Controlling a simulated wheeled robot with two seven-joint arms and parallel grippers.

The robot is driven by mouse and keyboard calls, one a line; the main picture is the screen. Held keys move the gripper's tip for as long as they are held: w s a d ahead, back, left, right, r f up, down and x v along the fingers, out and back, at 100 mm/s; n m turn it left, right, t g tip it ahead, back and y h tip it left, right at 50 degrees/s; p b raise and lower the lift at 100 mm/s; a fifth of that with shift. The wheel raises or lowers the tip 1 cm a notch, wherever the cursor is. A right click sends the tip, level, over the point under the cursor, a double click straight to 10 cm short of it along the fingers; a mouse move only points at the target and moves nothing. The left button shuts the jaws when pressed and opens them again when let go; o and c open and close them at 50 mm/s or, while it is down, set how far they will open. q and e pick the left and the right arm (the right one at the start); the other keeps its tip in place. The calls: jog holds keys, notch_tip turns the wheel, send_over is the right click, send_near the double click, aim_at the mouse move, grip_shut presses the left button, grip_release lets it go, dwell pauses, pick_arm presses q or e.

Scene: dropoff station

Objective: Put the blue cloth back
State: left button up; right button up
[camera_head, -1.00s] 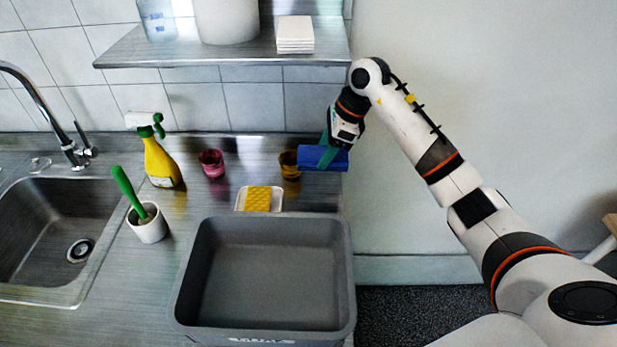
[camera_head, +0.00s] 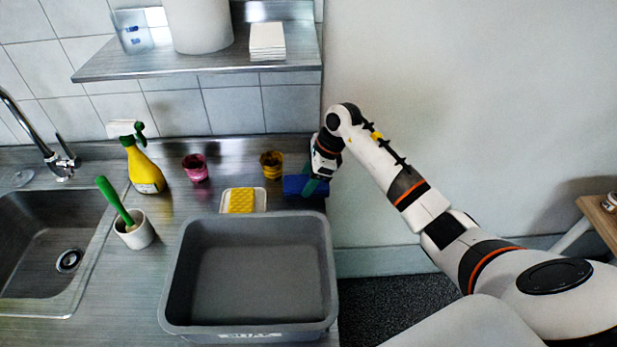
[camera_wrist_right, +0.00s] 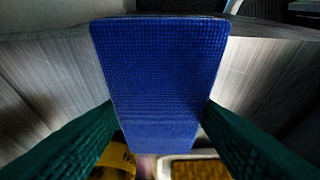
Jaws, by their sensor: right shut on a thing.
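The blue cloth (camera_head: 293,187) is at the right end of the counter, right of the sponge dish and just behind the grey bin. My right gripper (camera_head: 314,187) is shut on it, pointing down, with green fingers. In the right wrist view the cloth (camera_wrist_right: 160,70) fills the middle as a flat, textured blue block between the two fingers. It is at or close to the counter top; I cannot tell if it touches. My left gripper is not in view.
The empty grey bin (camera_head: 325,250) stands at the counter's front. A dark yellow cup (camera_head: 272,164), a pink cup (camera_head: 195,168), a yellow sponge (camera_head: 241,201) on a white dish and a yellow spray bottle (camera_head: 145,168) stand left. A shelf (camera_head: 200,62) hangs above.

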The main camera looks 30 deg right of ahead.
jog(key=o, duration=0.9)
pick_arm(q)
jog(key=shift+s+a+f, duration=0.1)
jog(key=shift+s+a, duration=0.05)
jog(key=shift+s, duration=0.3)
pick_arm(e)
jog(key=shift+o, duration=0.2)
jog(key=shift+r, duration=0.15)
jog(key=shift+d+r, duration=0.15)
jog(key=shift+r, duration=0.05)
pick_arm(q)
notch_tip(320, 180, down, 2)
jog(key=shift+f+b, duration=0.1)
jog(key=shift+b, duration=0.9)
pick_arm(e)
jog(key=v, duration=1.1)
jog(key=shift+s+r, duration=0.15)
jog(key=shift+r, duration=0.1)
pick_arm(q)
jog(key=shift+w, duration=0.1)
pick_arm(e)
jog(key=shift+f, duration=0.1)
